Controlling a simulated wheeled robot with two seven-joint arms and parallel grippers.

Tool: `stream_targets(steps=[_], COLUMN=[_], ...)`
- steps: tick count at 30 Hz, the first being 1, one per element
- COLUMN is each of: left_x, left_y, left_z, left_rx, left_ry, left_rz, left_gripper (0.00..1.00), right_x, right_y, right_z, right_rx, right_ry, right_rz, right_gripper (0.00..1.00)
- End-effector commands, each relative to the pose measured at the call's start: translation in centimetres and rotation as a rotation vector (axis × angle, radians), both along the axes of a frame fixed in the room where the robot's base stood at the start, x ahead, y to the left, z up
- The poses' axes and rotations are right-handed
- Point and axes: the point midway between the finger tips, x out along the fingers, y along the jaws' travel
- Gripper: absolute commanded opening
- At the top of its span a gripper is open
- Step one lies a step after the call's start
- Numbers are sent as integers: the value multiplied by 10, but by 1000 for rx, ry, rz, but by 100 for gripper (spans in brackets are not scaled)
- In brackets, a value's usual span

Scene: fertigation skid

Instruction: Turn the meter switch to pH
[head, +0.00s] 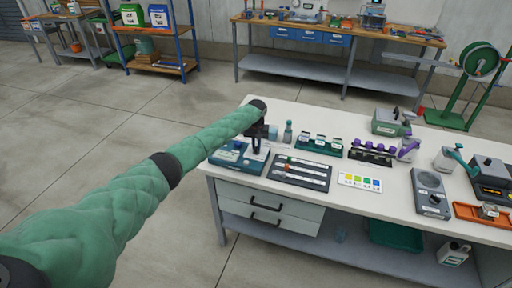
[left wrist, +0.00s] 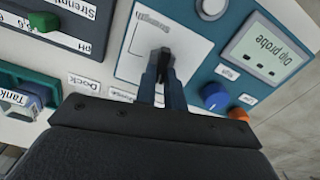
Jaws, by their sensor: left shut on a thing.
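The meter (head: 228,158) is a teal-blue box at the left end of the white bench; the left wrist view shows its panel (left wrist: 132,68) close up. Its switch (left wrist: 161,54) is a small dark lever on a white plate (left wrist: 180,38). "Strength" is printed at the plate's top edge; the near part of the plate is hidden behind my gripper. My left gripper (left wrist: 161,78), also in the head view (head: 257,140), is shut on the switch. I cannot read a pH mark on this plate. My right gripper is not in view.
Right of the switch are a display (left wrist: 268,50) reading "Dip probe", a blue knob (left wrist: 215,96) and an orange knob (left wrist: 238,114). A dark slotted board (head: 300,172), a vial rack (head: 318,143) and a colour card (head: 360,182) lie right of the meter.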

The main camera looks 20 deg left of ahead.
Motion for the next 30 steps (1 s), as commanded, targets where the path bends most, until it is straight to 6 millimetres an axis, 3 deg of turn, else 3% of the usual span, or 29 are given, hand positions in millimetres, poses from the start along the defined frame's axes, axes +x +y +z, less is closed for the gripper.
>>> stream_targets(steps=[15, 30], left_x=[0, 0], left_y=[-3, -4], left_z=[-1, 0], left_rx=[0, 0], left_ry=[0, 0], left_rz=[-375, -469], left_gripper=[0, 0], right_x=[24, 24], right_y=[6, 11], right_z=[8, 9], right_rx=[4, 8], right_ry=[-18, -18], right_rz=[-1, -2], right_gripper=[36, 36])
